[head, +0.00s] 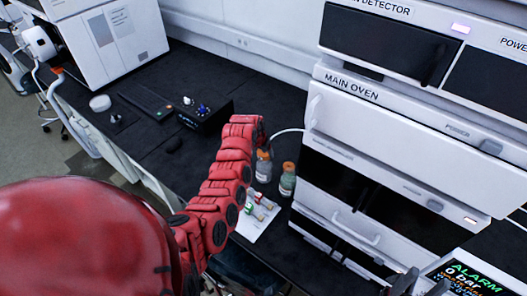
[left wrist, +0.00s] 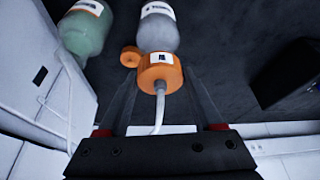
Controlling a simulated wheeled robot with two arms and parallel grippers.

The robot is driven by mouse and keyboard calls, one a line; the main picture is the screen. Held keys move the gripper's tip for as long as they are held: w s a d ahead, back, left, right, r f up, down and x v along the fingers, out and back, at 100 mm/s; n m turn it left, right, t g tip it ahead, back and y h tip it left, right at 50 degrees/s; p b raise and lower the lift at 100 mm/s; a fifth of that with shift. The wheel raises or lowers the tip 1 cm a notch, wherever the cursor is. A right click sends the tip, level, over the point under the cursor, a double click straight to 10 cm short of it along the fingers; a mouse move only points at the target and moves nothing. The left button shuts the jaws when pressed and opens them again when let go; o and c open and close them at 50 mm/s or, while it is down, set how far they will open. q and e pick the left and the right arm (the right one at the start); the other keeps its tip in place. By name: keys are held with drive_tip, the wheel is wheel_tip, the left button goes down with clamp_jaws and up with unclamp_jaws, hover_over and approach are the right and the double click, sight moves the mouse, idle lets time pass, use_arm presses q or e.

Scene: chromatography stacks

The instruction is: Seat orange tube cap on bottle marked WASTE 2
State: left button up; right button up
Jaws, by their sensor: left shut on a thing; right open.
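My left gripper (head: 262,143) is shut on the orange tube cap (left wrist: 160,74), with a pale tube running from it between the fingers. The cap overlaps the near end of a grey bottle (left wrist: 158,30); I cannot tell whether they touch. In the head view, the grey bottle (head: 264,172) stands below the left gripper, beside a green bottle (head: 287,184) with an orange top. The green bottle also shows in the left wrist view (left wrist: 86,32). The bottle labels are too blurred to read. My right gripper (head: 415,284) is open at the bottom edge, partly cut off.
Another orange ring-shaped piece (left wrist: 130,57) shows beside the held cap. A white sheet (head: 254,222) with small coloured fittings lies on the dark bench. The main oven stack (head: 340,118) stands close to the right of the bottles. A black box (head: 205,113) sits to the left.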

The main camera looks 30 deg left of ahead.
idle(0.4)
use_arm(q)
drive_tip(key=shift+b, duration=0.3)
drive_tip(key=shift+f, duration=0.2)
drive_tip(key=shift+f+b, duration=0.7)
drive_tip(key=shift+f, duration=0.15)
drive_tip(key=shift+f, duration=0.1)
drive_tip(key=shift+f+b, duration=0.35)
drive_tip(key=shift+b, duration=0.15)
drive_tip(key=o, duration=1.4)
